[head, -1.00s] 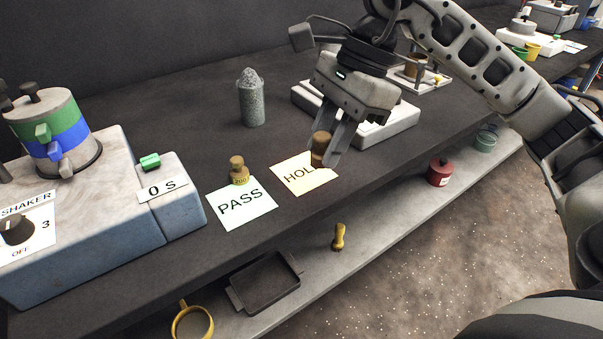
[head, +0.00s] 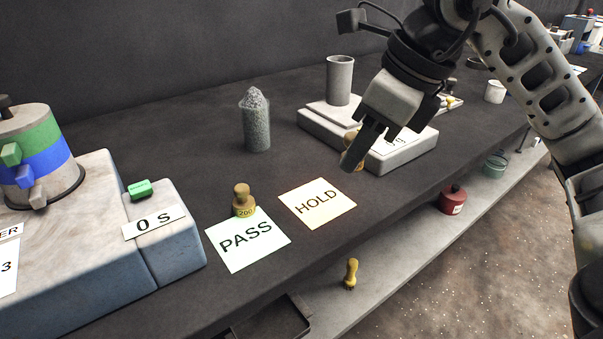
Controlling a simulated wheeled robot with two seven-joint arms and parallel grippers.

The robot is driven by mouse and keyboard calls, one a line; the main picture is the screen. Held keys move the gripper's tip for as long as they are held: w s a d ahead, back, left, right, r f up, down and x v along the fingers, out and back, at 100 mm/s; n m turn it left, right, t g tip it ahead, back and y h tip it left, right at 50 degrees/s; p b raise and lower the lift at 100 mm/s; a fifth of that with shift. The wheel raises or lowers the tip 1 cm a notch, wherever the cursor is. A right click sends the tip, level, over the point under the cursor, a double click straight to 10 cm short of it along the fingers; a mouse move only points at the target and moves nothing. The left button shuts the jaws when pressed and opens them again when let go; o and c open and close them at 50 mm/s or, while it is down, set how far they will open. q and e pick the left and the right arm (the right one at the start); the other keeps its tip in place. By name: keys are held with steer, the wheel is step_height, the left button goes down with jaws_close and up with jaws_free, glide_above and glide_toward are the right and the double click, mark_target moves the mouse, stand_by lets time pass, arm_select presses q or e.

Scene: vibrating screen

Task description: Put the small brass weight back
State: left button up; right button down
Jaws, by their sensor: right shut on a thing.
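My right gripper (head: 368,147) is shut on a brownish brass weight (head: 352,158), partly hidden behind the fingers. It is in front of the white scale (head: 318,127), beyond the HOLD card; I cannot tell whether the weight touches the bench. Another brass weight (head: 243,201), marked 200, stands upright at the back edge of the PASS card (head: 248,241). The HOLD card (head: 318,203) is bare. A small yellow brass-coloured piece (head: 351,273) stands on the lower shelf. My left gripper is out of view.
A grey cylinder (head: 340,80) stands on the scale. A beaker of grey grains (head: 255,122) stands left of it. The shaker (head: 75,225) fills the left. A red pot (head: 452,200) and a green dish (head: 496,164) sit on the lower shelf.

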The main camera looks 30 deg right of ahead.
steer(key=w+d+f, duration=0.2)
steer(key=w+f, duration=0.2)
steer(key=w, duration=0.5)
glide_toward(309, 183)
steer(key=shift+w+a+f, duration=0.55)
steer(key=shift+a+f, duration=0.15)
steer(key=shift+a, duration=0.05)
steer(key=shift+w+f, duration=0.2)
steer(key=shift+w+d+f, duration=0.1)
steer(key=shift+w+f, duration=0.05)
steer(key=shift+f, duration=0.8)
steer(key=shift+w+f, duration=0.15)
steer(key=shift+f, duration=0.8)
steer(key=shift+f, duration=0.15)
steer(key=c, duration=1.1)
jaws_free()
steer(key=shift+c, duration=0.2)
